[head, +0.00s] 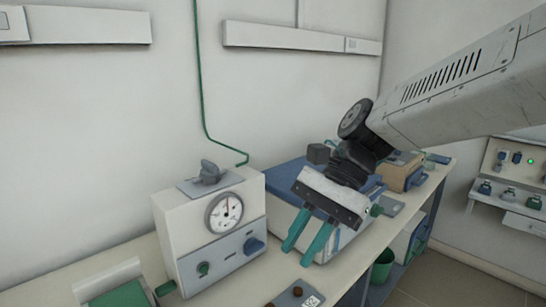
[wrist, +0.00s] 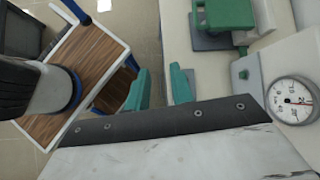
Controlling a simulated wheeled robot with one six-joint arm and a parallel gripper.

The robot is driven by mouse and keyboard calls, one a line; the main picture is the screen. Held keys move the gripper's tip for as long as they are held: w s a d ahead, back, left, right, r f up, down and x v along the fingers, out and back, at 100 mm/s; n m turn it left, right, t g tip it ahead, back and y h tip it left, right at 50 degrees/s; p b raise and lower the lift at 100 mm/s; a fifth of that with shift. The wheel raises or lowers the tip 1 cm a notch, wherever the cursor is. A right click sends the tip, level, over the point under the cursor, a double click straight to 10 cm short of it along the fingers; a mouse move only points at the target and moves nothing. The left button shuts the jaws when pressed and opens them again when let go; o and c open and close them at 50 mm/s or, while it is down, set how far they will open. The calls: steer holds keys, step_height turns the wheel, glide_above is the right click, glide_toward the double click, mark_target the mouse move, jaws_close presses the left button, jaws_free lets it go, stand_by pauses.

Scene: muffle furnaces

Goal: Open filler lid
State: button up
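A white box-shaped unit (head: 176,235) with a round dial gauge (head: 224,212) stands on the bench left of my gripper. A grey lid-like fitting (head: 210,172) sits on a flat plate on its top; it looks closed, but I cannot be sure it is the filler lid. The gauge also shows at the right edge in the wrist view (wrist: 293,100). My gripper (head: 298,254) has two teal fingers pointing down, to the right of the unit and apart from it. The fingers are spread with nothing between them, as the wrist view (wrist: 160,70) also shows.
A blue-topped white unit (head: 290,176) stands behind my gripper. A small dark plate with knobs (head: 298,294) lies at the bench's front. A green block (head: 125,294) is at lower left. A wood-topped cart (wrist: 95,60) shows in the wrist view. A green pipe (head: 202,90) runs down the wall.

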steer(key=s+d+f+n+t+h, duration=0.2)
steer(key=s+d, duration=0.3)
steer(key=d, duration=0.5)
steer(key=s+d+f+n+t+h, duration=0.1)
steer(key=s+d+n+t+h, duration=0.3)
steer(key=d, duration=0.7)
steer(key=shift+s+f+n, duration=0.35)
steer(key=shift+s+n, duration=0.25)
steer(key=shift+s, duration=0.1)
steer(key=o, duration=0.3)
steer(key=shift+s+d+f+h, duration=0.2)
steer(key=shift+d+h, duration=0.2)
steer(key=shift+d, duration=0.15)
steer(key=shift+w+a+f+m+g+y, duration=0.15)
steer(key=shift+w+a+f+g+y, duration=1.75)
steer(key=shift+a, duration=6.35)
steer(key=shift+s+a+f+m+g+y, duration=0.2)
steer(key=shift+s+a+f+g+y, duration=0.3)
steer(key=shift+a+f+y, duration=5.45)
steer(key=shift+w+a+f+m+g+h, duration=0.15)
steer(key=shift+w+a+f+g+h, duration=1)
steer(key=shift+a, duration=9.45)
steer(key=shift+s+f+y, duration=0.35)
steer(key=shift+f+y, duration=0.05)
